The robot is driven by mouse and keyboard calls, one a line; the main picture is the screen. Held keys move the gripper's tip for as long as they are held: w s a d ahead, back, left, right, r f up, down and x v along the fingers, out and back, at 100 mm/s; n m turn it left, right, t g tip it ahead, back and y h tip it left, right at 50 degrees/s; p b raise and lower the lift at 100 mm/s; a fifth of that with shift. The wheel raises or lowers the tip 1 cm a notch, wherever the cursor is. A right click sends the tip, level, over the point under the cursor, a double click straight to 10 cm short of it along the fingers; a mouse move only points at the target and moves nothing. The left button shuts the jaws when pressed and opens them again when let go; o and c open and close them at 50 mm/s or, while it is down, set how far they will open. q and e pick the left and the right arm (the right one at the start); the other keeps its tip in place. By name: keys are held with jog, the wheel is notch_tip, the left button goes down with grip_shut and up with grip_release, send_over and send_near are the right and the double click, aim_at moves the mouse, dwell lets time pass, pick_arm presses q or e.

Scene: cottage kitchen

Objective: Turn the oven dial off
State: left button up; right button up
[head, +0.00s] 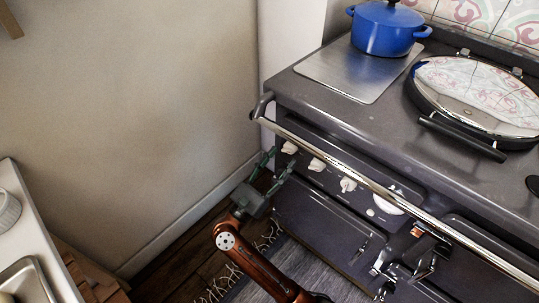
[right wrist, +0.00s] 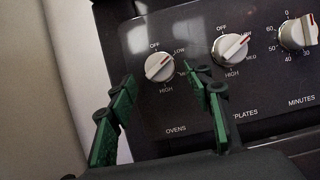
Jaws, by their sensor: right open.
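The oven dial (right wrist: 160,67) is a pale round knob above the word OVENS in the right wrist view. Its red mark points to the upper right, toward LOW and away from OFF. In the head view it is the leftmost knob (head: 289,147) on the stove front. My right gripper (head: 270,163) is in front of the stove's left end, just below and around the line of that dial. Its green fingers (right wrist: 160,100) are spread apart and empty. The dial shows between and beyond the fingertips; I see no contact. My left gripper is not in view.
The plates dial (right wrist: 230,48) and the minutes dial (right wrist: 298,33) sit to the right. A chrome rail (head: 345,172) runs along the stove front above the knobs. A wall (head: 150,120) stands left. A blue pot (head: 385,30) stands on the stove top.

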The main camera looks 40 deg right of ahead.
aim_at(289, 148)
jog(key=x, duration=0.2)
jog(key=shift+d+r+b, duration=0.15)
jog(key=shift+d+b, duration=0.15)
jog(key=shift+d, duration=0.05)
jog(key=shift+c, duration=0.2)
jog(key=c, duration=1.1)
